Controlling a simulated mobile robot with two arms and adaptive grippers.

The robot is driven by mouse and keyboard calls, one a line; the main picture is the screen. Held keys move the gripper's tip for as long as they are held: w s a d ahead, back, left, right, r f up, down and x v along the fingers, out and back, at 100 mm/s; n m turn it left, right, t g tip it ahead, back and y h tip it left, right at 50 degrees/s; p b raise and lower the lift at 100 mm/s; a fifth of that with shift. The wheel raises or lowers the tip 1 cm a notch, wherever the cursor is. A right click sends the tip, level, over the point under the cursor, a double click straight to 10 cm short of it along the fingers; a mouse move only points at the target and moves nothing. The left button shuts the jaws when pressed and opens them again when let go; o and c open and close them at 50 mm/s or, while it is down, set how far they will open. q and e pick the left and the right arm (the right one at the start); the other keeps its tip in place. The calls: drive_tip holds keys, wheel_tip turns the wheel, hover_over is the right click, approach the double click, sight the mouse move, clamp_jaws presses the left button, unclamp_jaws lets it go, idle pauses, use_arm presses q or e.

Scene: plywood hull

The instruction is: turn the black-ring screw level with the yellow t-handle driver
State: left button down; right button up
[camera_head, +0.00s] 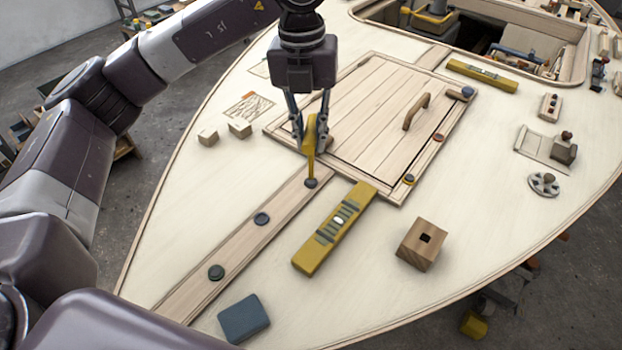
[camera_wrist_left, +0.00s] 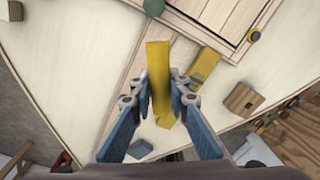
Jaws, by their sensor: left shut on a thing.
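My left gripper (camera_head: 310,138) is shut on the yellow T-handle driver (camera_head: 310,160), which points down nearly upright. The driver's lower end meets a dark-ringed screw (camera_head: 311,183) at the upper end of the plank strip; the tip hides part of the screw head, so I cannot tell its tilt or slot. In the left wrist view the driver (camera_wrist_left: 159,75) sits between the blue fingers of the left gripper (camera_wrist_left: 160,100). My right gripper is not in view.
A yellow spirit level (camera_head: 310,258) lies right of the strip. A wooden block with a square hole (camera_head: 410,258) and a blue-grey block (camera_head: 244,318) stand nearby. The planked hatch (camera_head: 370,110) with its handle lies behind. Two small cubes (camera_head: 239,128) sit left of it.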

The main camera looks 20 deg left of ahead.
use_arm(q)
drive_tip(key=n, duration=0.5)
drive_tip(key=shift+d+n, duration=0.1)
drive_tip(key=shift+n, duration=0.3)
drive_tip(key=n, duration=0.5)
drive_tip(key=shift+w+d+n+t+y, duration=0.15)
drive_tip(key=shift+n+t+y, duration=0.15)
drive_tip(key=shift+f, duration=0.15)
drive_tip(key=shift+f+b, duration=0.3)
drive_tip(key=shift+b, duration=0.1)
drive_tip(key=m, duration=0.2)
drive_tip(key=shift+m+b, duration=0.3)
drive_tip(key=shift+m, duration=1.2)
